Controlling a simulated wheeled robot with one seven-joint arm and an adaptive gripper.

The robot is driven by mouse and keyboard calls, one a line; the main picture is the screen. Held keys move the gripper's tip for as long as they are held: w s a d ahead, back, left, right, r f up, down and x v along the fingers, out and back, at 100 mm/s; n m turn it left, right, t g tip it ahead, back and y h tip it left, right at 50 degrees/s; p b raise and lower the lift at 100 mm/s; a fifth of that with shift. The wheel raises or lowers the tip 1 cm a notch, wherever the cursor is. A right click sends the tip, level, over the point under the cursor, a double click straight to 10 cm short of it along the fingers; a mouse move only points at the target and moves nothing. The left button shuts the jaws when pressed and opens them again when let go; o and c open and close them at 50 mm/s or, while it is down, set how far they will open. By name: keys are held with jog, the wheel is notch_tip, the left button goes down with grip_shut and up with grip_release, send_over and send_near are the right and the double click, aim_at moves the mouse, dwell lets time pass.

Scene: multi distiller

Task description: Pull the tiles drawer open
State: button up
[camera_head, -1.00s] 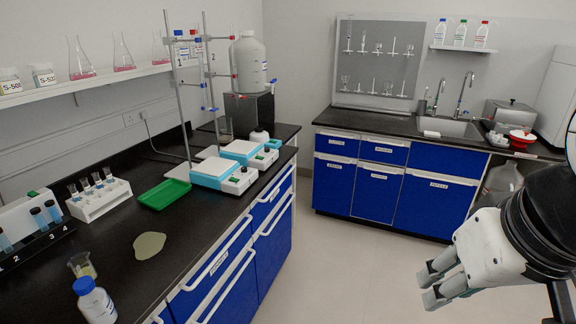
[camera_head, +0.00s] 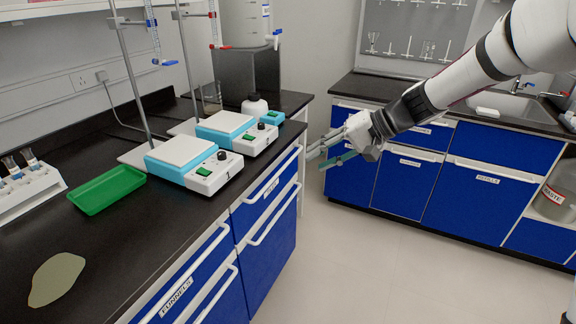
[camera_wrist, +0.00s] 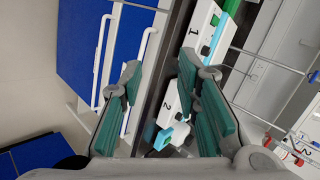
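Blue drawers with white bar handles line the left bench front. The nearer one's label (camera_head: 176,297) looks like FUNNELS. The farther upper drawer (camera_head: 268,188) has a small label that I cannot read, so I cannot tell which drawer is the tiles one. No drawer looks pulled out. My gripper (camera_head: 316,157) is just right of the far end of this bench, near the handle of the farther upper drawer. In the wrist view my gripper (camera_wrist: 161,105) is open and empty, its teal-padded fingers apart. A white handle (camera_wrist: 140,75) shows behind the left finger.
Two hotplate stirrers (camera_head: 194,163) and a green tray (camera_head: 107,190) stand on the black benchtop (camera_head: 130,240). The blue cabinets (camera_head: 405,180) of the back counter lie behind my gripper. The floor (camera_head: 370,265) between is clear.

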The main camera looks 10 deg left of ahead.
jog(key=w+a+f+m+t+y+b, duration=0.1)
jog(key=w+f+m+y+b, duration=0.15)
jog(key=w+f, duration=0.75)
jog(key=m+t+y+b, duration=0.2)
jog(key=t+b, duration=0.1)
send_near(283, 170)
jog(key=b+x, duration=0.2)
jog(key=x, duration=0.8)
jog(key=shift+w+a+f, duration=0.1)
jog(key=shift+w+a, duration=0.05)
jog(key=shift+a, duration=0.15)
grip_shut()
